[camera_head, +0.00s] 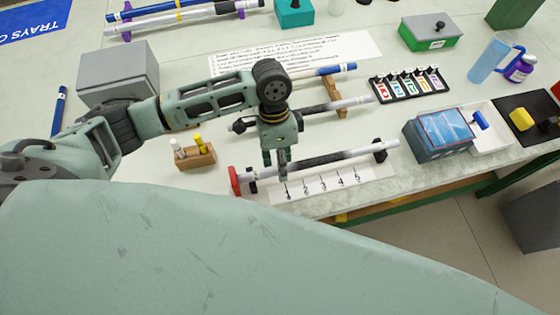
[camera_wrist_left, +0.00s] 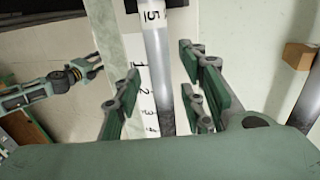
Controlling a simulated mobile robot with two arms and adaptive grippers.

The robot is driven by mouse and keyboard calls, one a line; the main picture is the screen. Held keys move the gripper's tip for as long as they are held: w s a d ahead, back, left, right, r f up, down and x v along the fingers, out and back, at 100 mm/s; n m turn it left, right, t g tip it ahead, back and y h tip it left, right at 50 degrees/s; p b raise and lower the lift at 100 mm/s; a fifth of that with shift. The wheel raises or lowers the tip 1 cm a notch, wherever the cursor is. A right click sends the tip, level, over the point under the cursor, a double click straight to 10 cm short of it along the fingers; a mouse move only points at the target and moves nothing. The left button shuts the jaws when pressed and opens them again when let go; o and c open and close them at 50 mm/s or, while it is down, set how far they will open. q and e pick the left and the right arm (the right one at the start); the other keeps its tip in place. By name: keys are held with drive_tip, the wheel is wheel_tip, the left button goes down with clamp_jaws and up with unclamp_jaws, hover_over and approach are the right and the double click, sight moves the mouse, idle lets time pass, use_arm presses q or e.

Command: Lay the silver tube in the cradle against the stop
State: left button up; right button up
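The silver tube (camera_head: 339,156), pale with a darker middle stretch, lies along the cradle, over its black right support (camera_head: 380,150) and near its left support (camera_head: 252,187). The red stop (camera_head: 235,181) stands at the left end; I cannot tell whether the tube touches it. My left gripper (camera_head: 282,168) points down over the tube's left part. In the left wrist view the tube (camera_wrist_left: 157,60) runs between the open fingers (camera_wrist_left: 158,108), with gaps on both sides. My right gripper (camera_wrist_left: 92,66) shows small at the left of that view; its finger state is unclear.
A numbered strip (camera_head: 323,184) lies along the cradle's front. Behind are another grey tube (camera_head: 350,103), a wooden rest (camera_head: 334,92) and a small wooden holder (camera_head: 196,157). A blue-grey box (camera_head: 438,137) stands to the right. The table's front edge is close.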

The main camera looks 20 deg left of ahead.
use_arm(q)
drive_tip(key=v, duration=1.2)
